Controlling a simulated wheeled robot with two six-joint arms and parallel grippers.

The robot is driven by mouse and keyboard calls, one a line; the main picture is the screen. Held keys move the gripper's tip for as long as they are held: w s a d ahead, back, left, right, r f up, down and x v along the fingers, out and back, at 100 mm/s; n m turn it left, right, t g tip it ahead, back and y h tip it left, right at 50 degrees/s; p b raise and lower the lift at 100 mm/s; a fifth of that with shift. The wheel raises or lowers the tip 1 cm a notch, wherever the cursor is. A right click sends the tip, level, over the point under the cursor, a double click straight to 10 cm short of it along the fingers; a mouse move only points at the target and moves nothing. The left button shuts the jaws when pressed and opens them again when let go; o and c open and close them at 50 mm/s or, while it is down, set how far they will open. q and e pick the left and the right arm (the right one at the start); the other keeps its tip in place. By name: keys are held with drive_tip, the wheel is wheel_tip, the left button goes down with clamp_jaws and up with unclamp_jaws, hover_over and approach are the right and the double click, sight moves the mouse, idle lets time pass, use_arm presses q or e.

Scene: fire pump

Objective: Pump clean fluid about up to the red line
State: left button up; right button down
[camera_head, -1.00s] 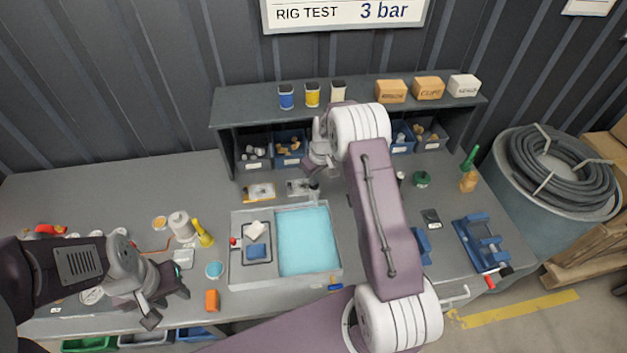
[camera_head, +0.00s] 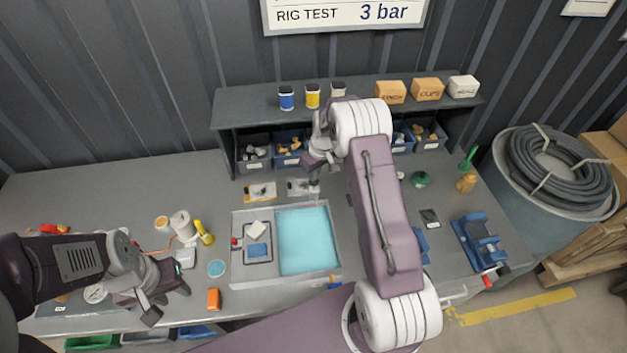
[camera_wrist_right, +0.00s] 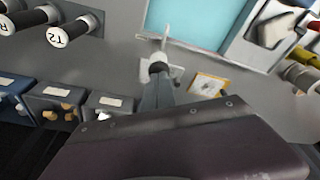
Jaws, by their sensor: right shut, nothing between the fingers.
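A grey tray (camera_head: 234,277) stands at the middle of the bench, with pale blue fluid (camera_head: 308,240) in its right part. The fluid also shows at the top of the right wrist view (camera_wrist_right: 195,20). My right gripper (camera_head: 314,182) is shut and empty just behind the tray. In the right wrist view its fingers (camera_wrist_right: 158,75) point toward the tray, over or near a white card; a thin pale upright part shows at their tips, and I cannot tell whether they touch it. My left gripper (camera_head: 168,297) looks open and empty at the bench's front left. I cannot make out a red line.
A shelf (camera_head: 240,115) with bins below stands behind my right gripper. A blue clamp-like fixture (camera_head: 477,242) is at the right. A yellow bottle (camera_head: 204,232) and orange block (camera_head: 213,299) stand left of the tray.

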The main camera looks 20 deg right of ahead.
drive_tip(key=shift+f+b, duration=0.9)
drive_tip(key=shift+f, duration=0.4)
drive_tip(key=shift+s, duration=0.1)
drive_tip(key=shift+r, duration=0.1)
drive_tip(key=shift+r+p, duration=1.05)
drive_tip(key=shift+r, duration=0.3)
drive_tip(key=shift+f, duration=0.1)
